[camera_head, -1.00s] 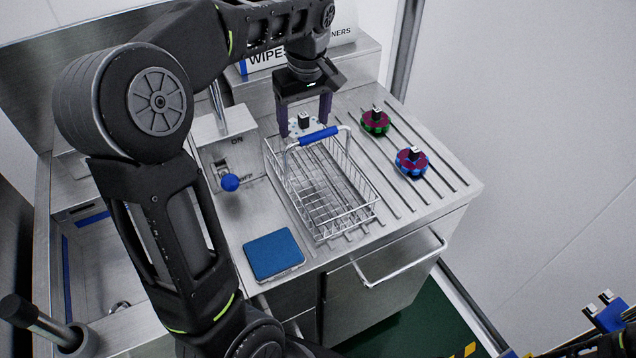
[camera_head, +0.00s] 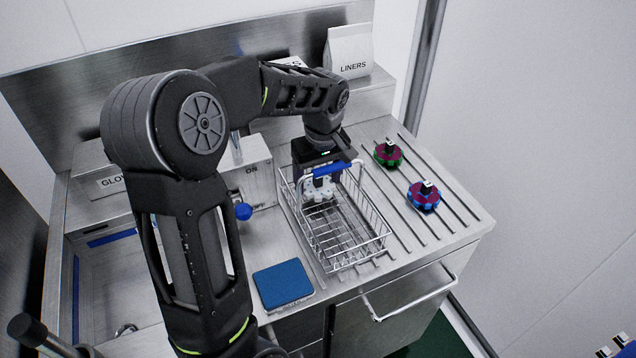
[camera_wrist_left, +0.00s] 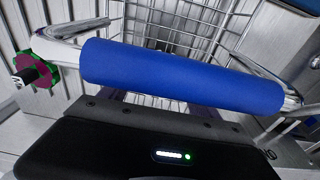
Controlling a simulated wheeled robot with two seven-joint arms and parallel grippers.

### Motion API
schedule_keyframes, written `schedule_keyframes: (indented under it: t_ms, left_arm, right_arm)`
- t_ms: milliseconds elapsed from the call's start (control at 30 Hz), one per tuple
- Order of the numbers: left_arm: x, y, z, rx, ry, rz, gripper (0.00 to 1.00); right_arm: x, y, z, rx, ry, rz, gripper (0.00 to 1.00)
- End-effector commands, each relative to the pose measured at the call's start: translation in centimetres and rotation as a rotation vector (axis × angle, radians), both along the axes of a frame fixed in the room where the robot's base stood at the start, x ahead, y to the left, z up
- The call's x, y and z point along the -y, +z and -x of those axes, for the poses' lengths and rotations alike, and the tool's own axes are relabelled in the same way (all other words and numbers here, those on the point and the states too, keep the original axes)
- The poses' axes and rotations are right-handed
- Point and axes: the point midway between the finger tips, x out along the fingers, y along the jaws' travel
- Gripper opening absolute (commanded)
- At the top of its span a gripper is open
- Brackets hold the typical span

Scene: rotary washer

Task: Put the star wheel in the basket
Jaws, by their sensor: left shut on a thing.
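The pale grey star wheel (camera_head: 318,189) is at the back end of the wire basket (camera_head: 350,262), partly hidden by the basket's handle and wires. My left gripper (camera_head: 319,180) points down behind the raised blue handle (camera_head: 325,170) and is shut on the star wheel. I cannot tell whether the wheel touches the basket floor. In the left wrist view the blue handle (camera_wrist_left: 180,77) crosses in front of the fingers and hides the wheel.
A green-and-maroon wheel (camera_head: 388,154) and a blue-and-maroon wheel (camera_head: 424,197) stand on the ribbed top right of the basket. A switch box with a blue knob (camera_head: 243,212) stands left. A blue pad (camera_head: 283,283) lies in front. The basket's front half is empty.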

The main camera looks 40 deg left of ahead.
Motion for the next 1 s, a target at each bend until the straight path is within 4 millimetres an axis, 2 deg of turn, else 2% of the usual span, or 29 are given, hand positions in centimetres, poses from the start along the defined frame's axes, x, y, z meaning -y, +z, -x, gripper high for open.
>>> schedule_keyframes:
  t_ms: [133, 533, 567, 667, 1000]
  left_arm:
    - [0.0, -1.7, 0.1, -0.002, 0.002, 0.001, 0.31]
    - [0.0, -2.2, 0.0, 0.0, 0.001, 0.0, 0.31]
    - [0.0, -2.1, 0.0, 0.0, 0.001, 0.0, 0.74]
    - [0.0, -2.0, 0.0, 0.0, 0.001, 0.0, 0.81]
    - [0.0, -1.5, 0.0, 0.0, 0.001, 0.0, 0.81]
  right_arm:
    - [0.0, 0.2, 0.0, 0.0, 0.0, 0.0, 0.36]
    - [0.0, -0.3, 0.0, 0.0, 0.0, 0.0, 0.36]
    - [0.0, -0.1, 0.0, 0.0, 0.0, 0.0, 0.36]
    - [0.0, -0.1, 0.0, 0.0, 0.0, 0.0, 0.36]
    - [0.0, 0.4, 0.0, 0.0, 0.0, 0.0, 0.36]
